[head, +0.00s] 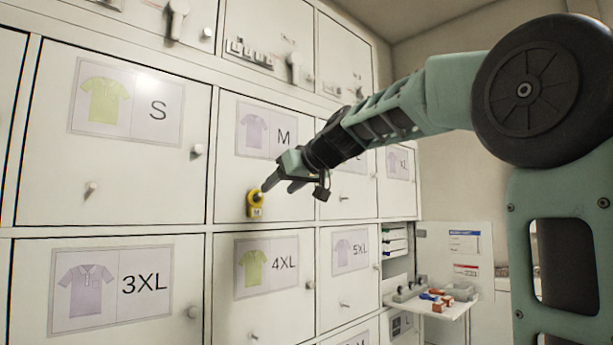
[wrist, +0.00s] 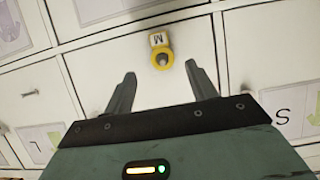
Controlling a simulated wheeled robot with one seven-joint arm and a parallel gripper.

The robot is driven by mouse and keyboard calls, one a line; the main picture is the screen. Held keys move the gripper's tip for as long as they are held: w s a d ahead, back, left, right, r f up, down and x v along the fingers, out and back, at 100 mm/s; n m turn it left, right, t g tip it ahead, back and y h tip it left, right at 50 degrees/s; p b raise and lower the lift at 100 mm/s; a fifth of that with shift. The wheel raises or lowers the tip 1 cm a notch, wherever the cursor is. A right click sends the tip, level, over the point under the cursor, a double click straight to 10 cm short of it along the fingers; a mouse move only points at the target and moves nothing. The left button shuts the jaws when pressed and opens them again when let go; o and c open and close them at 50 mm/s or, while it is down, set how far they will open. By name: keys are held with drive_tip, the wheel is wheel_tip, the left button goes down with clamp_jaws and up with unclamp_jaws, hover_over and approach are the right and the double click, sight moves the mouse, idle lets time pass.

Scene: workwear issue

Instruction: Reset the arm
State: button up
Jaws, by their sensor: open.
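My gripper (head: 268,186) is at the end of my arm, raised in front of the locker wall near the M door (head: 228,172). In the wrist view its two fingers (wrist: 161,76) are spread apart with nothing between them. A yellow tag (head: 254,203) hangs on the M door's knob, close to the fingertips in the head view. In the wrist view the yellow tag (wrist: 161,57), marked M, lies just beyond the fingertips and appears apart from them. My gripper hides part of the M door.
Closed doors S (head: 180,172), 3XL (head: 150,335), 4XL (head: 240,315) and 5XL (head: 345,320) surround it, with projecting knobs. At lower right a small shelf (head: 440,311) holds several small items. Locks and handles project along the top row.

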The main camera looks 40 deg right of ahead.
drive_tip(key=b+v, duration=0.1)
drive_tip(key=v, duration=0.8)
drive_tip(key=shift+b, duration=0.4)
drive_tip(key=shift+s, duration=0.1)
drive_tip(key=s+a+f+n+g+y, duration=0.15)
drive_tip(key=a+f+g, duration=0.25)
drive_tip(key=a+f, duration=0.8)
drive_tip(key=a+f+n+g+y, duration=0.1)
drive_tip(key=a+f+g+y, duration=0.15)
drive_tip(key=a+f, duration=1)
drive_tip(key=s+a+f+n+g+h, duration=0.2)
drive_tip(key=s+f+g, duration=0.1)
drive_tip(key=s+f, duration=0.8)
drive_tip(key=s+a+f+n+g+h, duration=0.1)
drive_tip(key=s+a+f+n+g, duration=0.1)
drive_tip(key=s+f, duration=0.9)
drive_tip(key=shift+s+a+f+n+g+h, duration=0.35)
drive_tip(key=shift+f+n+g+h, duration=0.1)
drive_tip(key=shift+f+g, duration=0.45)
drive_tip(key=shift+w, duration=0.1)
